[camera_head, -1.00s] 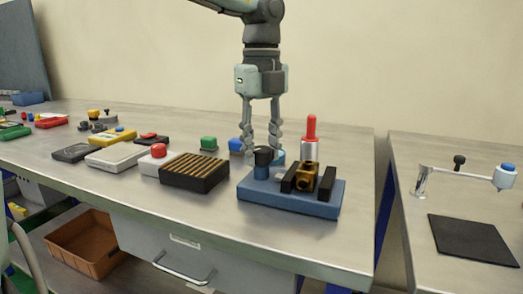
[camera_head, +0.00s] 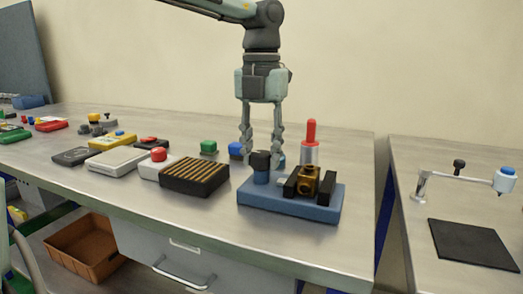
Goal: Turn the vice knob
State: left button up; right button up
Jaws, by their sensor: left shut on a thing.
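The vice is a blue base (camera_head: 310,213) with two black jaws and a brass block (camera_head: 308,180) between them. Its knob, a dark cap (camera_head: 261,160) on a blue post, stands at the left end of the base. My left gripper (camera_head: 263,156) points straight down from above, its two fingers on either side of the knob and shut on it. The exact contact at the fingertips is partly hidden. My right gripper is not in view.
A red-topped cylinder (camera_head: 311,140) stands behind the brass block, close to the gripper's right. A black slotted box (camera_head: 195,176) and a red button box (camera_head: 158,163) lie to the left. A second table (camera_head: 400,215) stands right, beyond a gap.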

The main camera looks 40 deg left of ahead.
pick_arm(q)
jog(key=m, duration=0.3)
jog(key=shift+r+m, duration=0.1)
jog(key=shift+m, duration=0.3)
jog(key=shift+m+p, duration=0.35)
jog(key=shift+m, duration=0.55)
jog(key=m, duration=0.4)
jog(key=shift+m+p, duration=0.3)
jog(key=shift+p, duration=0.1)
jog(key=m, duration=0.2)
jog(key=shift+m, duration=0.3)
jog(key=m, duration=0.2)
jog(key=shift+m, duration=2.3)
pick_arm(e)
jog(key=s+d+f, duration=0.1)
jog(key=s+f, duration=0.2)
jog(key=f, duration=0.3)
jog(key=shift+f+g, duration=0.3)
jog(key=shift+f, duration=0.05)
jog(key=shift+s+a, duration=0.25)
